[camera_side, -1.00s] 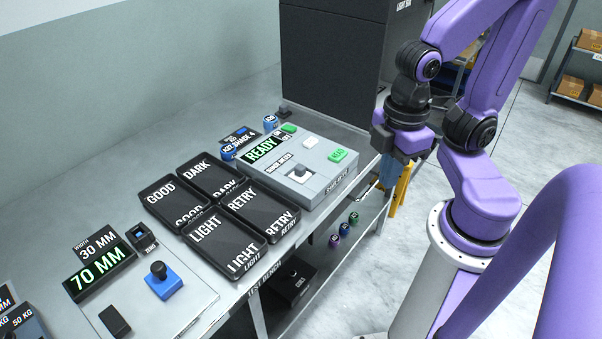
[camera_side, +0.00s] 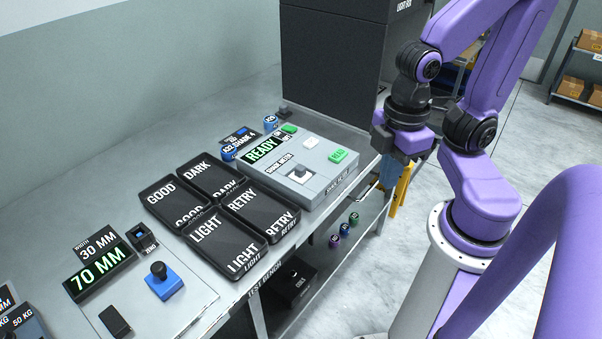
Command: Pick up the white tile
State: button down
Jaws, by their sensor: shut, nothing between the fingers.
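A small white square (camera_side: 310,142), which looks like the white tile, lies flat on the top of the grey shade meter (camera_side: 325,172), behind its green button. My gripper (camera_side: 388,178) is to the right of the meter, past the bench's right edge, pointing down. It is apart from the white square. Its fingers are small and partly blurred in this view; they are shut with nothing between them.
Black trays marked GOOD (camera_side: 166,199), DARK (camera_side: 208,178), LIGHT (camera_side: 226,246) and RETRY (camera_side: 262,211) stand left of the meter. A dark light box (camera_side: 330,65) stands behind. A blue device with a black knob (camera_side: 163,282) is at front left.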

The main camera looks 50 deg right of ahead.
jog(key=c, duration=0.8)
grip_release()
jog(key=shift+o, duration=0.2)
jog(key=n+t+h, duration=0.5)
jog(key=n+h, duration=0.5)
jog(key=h, duration=0.3)
send_near(299, 170)
jog(key=x, duration=0.4)
jog(key=shift+s+d+r, duration=0.25)
jog(key=shift+d+r, duration=0.05)
jog(key=shift+d, duration=0.1)
jog(key=shift+w+a+f+x, duration=0.1)
jog(key=shift+x, duration=0.85)
jog(key=shift+w+a+f+x, duration=0.1)
jog(key=shift+x, duration=0.8)
jog(key=shift+w+a+f+x, duration=0.1)
jog(key=shift+f+x, duration=0.05)
jog(key=shift+x, duration=0.8)
